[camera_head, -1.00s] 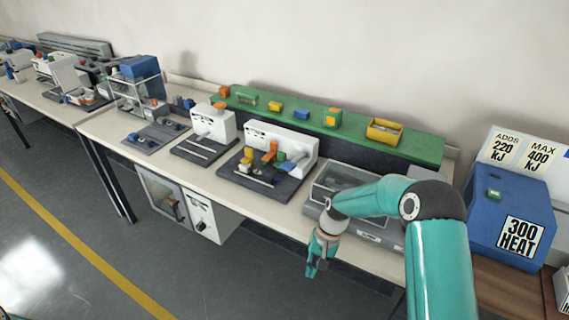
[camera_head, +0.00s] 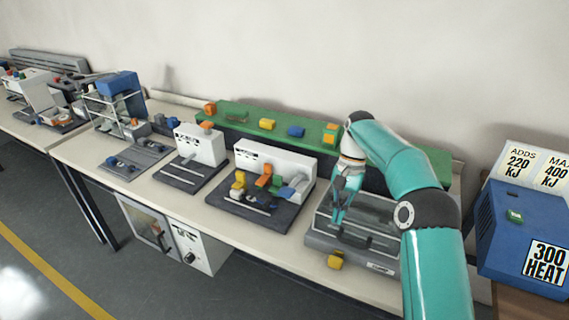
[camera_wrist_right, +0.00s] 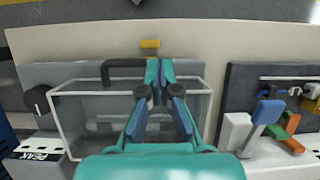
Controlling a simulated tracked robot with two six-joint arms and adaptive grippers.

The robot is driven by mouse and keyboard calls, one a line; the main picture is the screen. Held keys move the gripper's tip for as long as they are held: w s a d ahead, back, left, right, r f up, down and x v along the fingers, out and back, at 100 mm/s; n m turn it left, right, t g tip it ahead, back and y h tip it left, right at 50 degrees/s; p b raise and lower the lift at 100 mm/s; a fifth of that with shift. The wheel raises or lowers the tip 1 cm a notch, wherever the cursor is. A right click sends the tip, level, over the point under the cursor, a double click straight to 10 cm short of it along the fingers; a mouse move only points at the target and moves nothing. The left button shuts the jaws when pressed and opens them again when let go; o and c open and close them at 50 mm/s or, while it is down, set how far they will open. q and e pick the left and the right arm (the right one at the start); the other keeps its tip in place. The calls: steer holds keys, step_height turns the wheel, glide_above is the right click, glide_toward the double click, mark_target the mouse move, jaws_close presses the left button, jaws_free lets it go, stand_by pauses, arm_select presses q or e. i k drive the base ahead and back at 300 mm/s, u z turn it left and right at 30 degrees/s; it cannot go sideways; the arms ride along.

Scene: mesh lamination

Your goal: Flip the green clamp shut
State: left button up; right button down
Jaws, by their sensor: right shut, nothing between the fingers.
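The green clamp (camera_head: 277,182) is a small piece on the white-backed fixture (camera_head: 290,166), between an orange lever (camera_head: 264,177) and a blue lever (camera_head: 289,191). It is partly hidden, and I cannot tell its exact pose. In the right wrist view the green piece (camera_wrist_right: 292,122) shows at the right edge beside the orange one. My right gripper (camera_head: 338,216) points down over the clear-lidded grey box, to the right of the fixture and apart from the clamp. Its fingertips (camera_wrist_right: 160,72) are shut and empty. My left gripper is not in view.
The clear-lidded grey box (camera_head: 320,238) has a dark handle (camera_wrist_right: 104,72) and a yellow block (camera_head: 336,260) at its front. A yellow lever (camera_head: 238,184) stands on the fixture's left. A green shelf (camera_head: 225,115) with coloured blocks runs behind. A blue heat box (camera_head: 520,235) stands at right.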

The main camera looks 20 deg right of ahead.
mark_target(277, 184)
steer(key=i, duration=1.1)
steer(key=u, duration=0.05)
